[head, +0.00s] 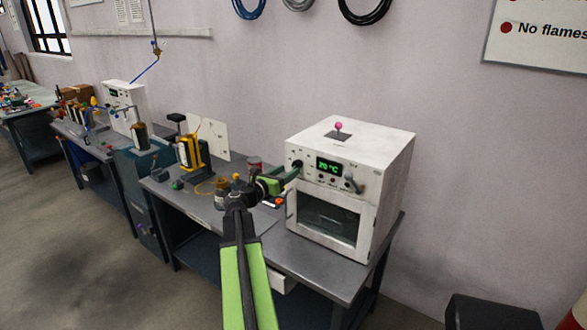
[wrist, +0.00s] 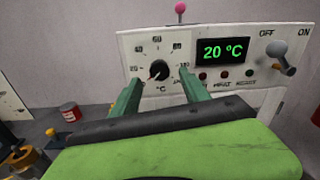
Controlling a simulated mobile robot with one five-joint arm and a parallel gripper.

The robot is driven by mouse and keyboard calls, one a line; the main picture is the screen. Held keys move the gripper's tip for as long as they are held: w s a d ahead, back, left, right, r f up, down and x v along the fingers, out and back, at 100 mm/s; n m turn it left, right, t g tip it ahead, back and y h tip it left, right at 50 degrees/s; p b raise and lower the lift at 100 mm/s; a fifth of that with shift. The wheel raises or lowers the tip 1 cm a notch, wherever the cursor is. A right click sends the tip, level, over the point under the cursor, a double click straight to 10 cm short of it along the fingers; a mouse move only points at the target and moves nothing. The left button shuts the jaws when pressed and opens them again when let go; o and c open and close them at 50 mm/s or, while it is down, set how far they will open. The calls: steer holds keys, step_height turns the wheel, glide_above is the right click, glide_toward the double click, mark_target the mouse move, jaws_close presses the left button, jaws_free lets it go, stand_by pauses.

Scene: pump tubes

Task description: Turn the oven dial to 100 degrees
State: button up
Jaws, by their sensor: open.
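The white oven (head: 390,165) stands at the right end of the grey bench. Its black dial (wrist: 158,71) is on the left of the front panel, with a scale around it and a pale and red mark on its lower part. The green display (wrist: 222,51) reads 20 °C; it also shows in the head view (head: 328,167). My gripper (wrist: 158,82) is open, its two green fingers pointing at the panel, one on each side of the dial's lower part. In the head view my gripper (head: 290,180) is at the panel's left. I cannot tell whether the fingers touch the dial.
A lever (wrist: 284,62) by OFF and ON labels and several small buttons (wrist: 226,75) are right of the dial. A pink-topped knob (head: 338,127) stands on the oven's top. A red can (wrist: 70,112) and a yellow-black device (head: 193,150) stand on the bench to the left.

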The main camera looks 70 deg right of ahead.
mark_target(296, 166)
steer(key=shift+x, duration=2)
steer(key=shift+c, duration=0.3)
jaws_close()
steer(key=shift+s+d, duration=0.1)
steer(key=shift+d, duration=0.1)
steer(key=shift+a+m, duration=0.2)
steer(key=shift+m, duration=0.1)
